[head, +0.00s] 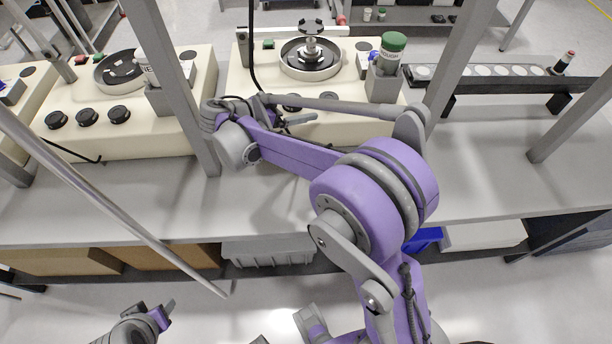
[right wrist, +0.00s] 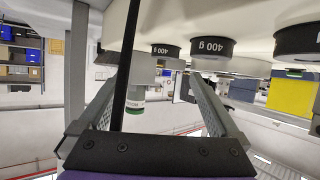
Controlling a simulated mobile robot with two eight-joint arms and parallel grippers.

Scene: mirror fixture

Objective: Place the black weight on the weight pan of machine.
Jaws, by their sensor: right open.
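Black weights sit along the front of the cream middle machine (head: 240,85); two show in the head view, one (head: 292,104) partly behind my right forearm. In the right wrist view, black discs marked 400 g (right wrist: 212,47) line the machine's edge. My right gripper (right wrist: 160,78) is open and empty, with weights just beyond its fingertips; contact cannot be judged. The machine's round black dish (head: 310,72) has a metal post with a small dark top piece (head: 311,29). My left gripper (head: 152,316) is low at bottom left, away from the table; its opening is unclear.
A green-capped bottle (head: 390,52) stands in a grey holder right of the dish. A black cable (head: 254,60) hangs near my right wrist. Grey posts (head: 172,80) frame the bench. A similar machine (head: 160,120) stands left, a long black tray (head: 487,83) right.

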